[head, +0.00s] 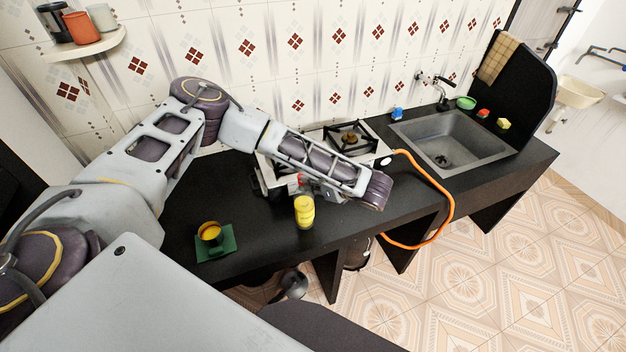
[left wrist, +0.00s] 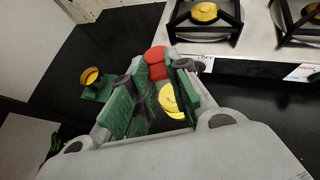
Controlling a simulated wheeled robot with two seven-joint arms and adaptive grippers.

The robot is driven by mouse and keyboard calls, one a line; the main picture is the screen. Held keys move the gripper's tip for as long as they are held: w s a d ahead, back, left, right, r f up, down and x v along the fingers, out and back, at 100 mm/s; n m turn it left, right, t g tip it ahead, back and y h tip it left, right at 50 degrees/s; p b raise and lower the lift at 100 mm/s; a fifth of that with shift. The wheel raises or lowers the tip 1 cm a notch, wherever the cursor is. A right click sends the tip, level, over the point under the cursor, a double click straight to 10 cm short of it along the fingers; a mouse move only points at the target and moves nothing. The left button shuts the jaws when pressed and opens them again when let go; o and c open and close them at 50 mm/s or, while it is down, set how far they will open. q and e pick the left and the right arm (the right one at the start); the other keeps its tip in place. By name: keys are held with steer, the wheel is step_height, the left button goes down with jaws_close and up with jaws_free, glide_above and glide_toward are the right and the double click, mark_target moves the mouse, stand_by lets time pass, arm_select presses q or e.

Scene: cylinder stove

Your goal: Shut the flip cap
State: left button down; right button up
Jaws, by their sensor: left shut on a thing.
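A small yellow container (head: 304,211) stands upright near the counter's front edge in the head view. Its yellow parts (left wrist: 172,101) also show beside the fingers in the left wrist view. A red piece (left wrist: 158,60), which looks like the cap, sits between the fingertips; a little of this red (head: 297,179) shows in the head view just above the container. My left gripper (left wrist: 157,68), with green pads, is closed on the red piece. In the head view the gripper (head: 306,184) is partly hidden under my forearm. I cannot tell how the red piece joins the container.
A stove (head: 345,137) stands right behind the container, partly covered by my left arm. An orange hose (head: 446,190) loops off the counter at right, near the sink (head: 447,150).

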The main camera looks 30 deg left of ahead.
arm_select(q)
steer(key=shift+d+f+t+y, duration=0.2)
steer(key=shift+f+t+y, duration=0.1)
steer(key=shift+f+y, duration=0.65)
steer(key=shift+s+y, duration=0.1)
steer(key=shift+y, duration=0.25)
steer(key=c, duration=1.3)
jaws_free()
steer(key=shift+r, duration=0.1)
steer(key=shift+v, duration=5.95)
steer(key=shift+s, duration=0.1)
